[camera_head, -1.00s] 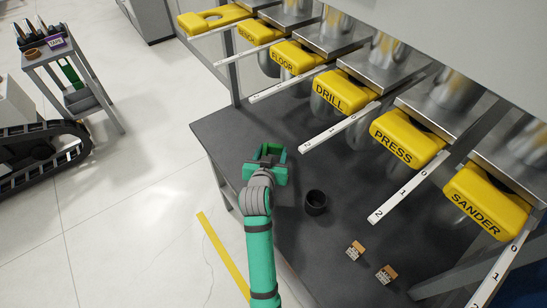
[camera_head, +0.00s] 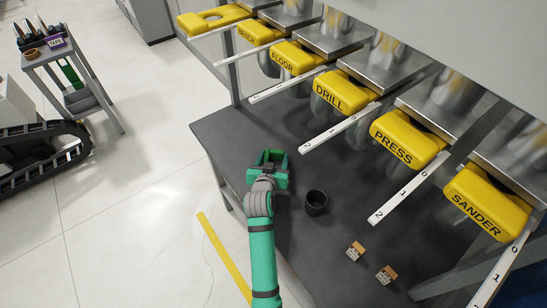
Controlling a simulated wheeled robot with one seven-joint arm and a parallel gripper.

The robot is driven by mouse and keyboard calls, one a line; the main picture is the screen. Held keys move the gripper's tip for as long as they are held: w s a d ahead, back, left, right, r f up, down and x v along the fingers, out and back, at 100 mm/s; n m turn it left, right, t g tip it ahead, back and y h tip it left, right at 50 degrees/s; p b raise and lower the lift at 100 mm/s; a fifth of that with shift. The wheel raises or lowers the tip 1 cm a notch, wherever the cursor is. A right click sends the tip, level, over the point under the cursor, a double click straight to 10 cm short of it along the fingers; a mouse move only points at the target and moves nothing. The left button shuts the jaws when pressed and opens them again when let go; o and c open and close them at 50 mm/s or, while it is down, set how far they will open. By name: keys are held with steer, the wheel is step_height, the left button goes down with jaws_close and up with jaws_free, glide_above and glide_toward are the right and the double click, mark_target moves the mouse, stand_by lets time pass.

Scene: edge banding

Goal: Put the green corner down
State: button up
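My gripper (camera_head: 272,162) is over the left part of the dark workbench, at the end of my teal arm. Its teal body and a darker green piece (camera_head: 273,155) overlap at its tip. This piece looks like the green corner and lies between or just beyond the fingers. I cannot tell whether the fingers are shut on it or whether it touches the bench top (camera_head: 228,135).
A black cup (camera_head: 316,202) stands right of my gripper. Two small labelled blocks (camera_head: 355,251) (camera_head: 386,274) lie near the front. A cart (camera_head: 68,75) stands far left. The bench's left area is clear.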

steer(key=shift+o, duration=1.1)
steer(key=shift+r, duration=0.25)
steer(key=v, duration=1.2)
steer(key=shift+a+f, duration=0.1)
